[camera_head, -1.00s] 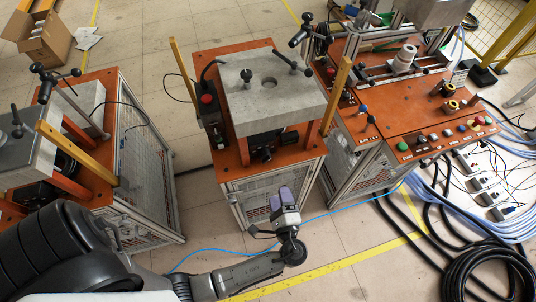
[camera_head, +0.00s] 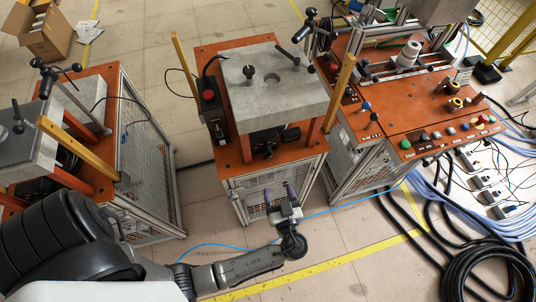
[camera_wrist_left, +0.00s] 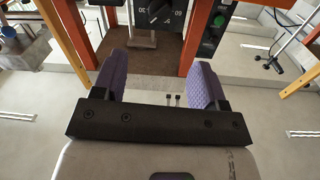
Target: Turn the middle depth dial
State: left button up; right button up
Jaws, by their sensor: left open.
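The middle depth dial (camera_wrist_left: 158,12) is a dark knob on a black plate with pale numbers, at the top edge of the left wrist view and partly cut off. In the head view the small dark dial (camera_head: 268,151) sits low on the front of the middle orange machine. My left gripper (camera_head: 280,192) is open, with purple fingers spread apart and nothing between them. It is in front of and below the dial, apart from it. In the left wrist view its fingers (camera_wrist_left: 158,72) frame the space below the dial plate. My right gripper is not in view.
The middle machine (camera_head: 236,150) carries a grey block (camera_head: 272,95) with handles and a yellow bar on each side. Another machine stands left; a control console (camera_head: 425,105) stands right. Black and blue cables (camera_head: 490,260) lie on the floor at right.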

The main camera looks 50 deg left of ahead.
aim_at(269, 157)
pick_arm(q)
jog(key=p+x, duration=0.2)
jog(key=x, duration=1.1)
jog(key=shift+w+a, duration=0.15)
jog(key=shift+a, duration=0.05)
